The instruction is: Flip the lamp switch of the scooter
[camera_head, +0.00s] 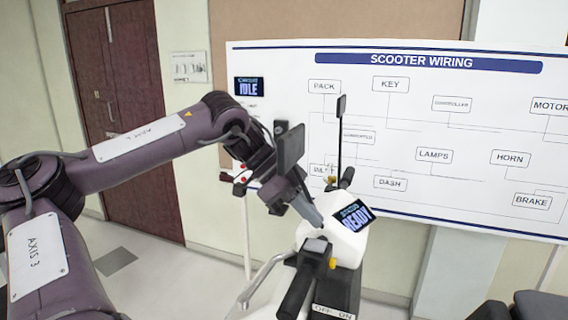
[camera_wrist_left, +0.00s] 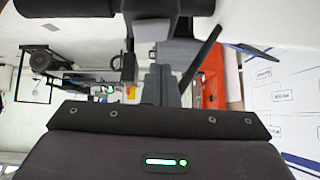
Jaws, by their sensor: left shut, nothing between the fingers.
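The white scooter (camera_head: 346,248) stands in the middle of the head view, with a lit display reading READY (camera_head: 352,216). On its near handlebar are a black grip (camera_head: 297,292), a small grey housing (camera_head: 317,245) and a yellow button (camera_head: 333,264). An OFF ON label (camera_head: 333,312) is below them. I cannot tell for sure which part is the lamp switch. My left gripper (camera_head: 314,217) is shut and empty, its tips pointing down just above the handlebar controls. Its fingers also show in the left wrist view (camera_wrist_left: 163,82). My right gripper is not in view.
A whiteboard titled SCOOTER WIRING (camera_head: 450,130) stands behind the scooter, with a screen reading IDLE (camera_head: 249,87) at its left. The scooter's mirror (camera_head: 341,106) rises on a thin stalk close to my left gripper. Open floor (camera_head: 150,275) lies left of the scooter.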

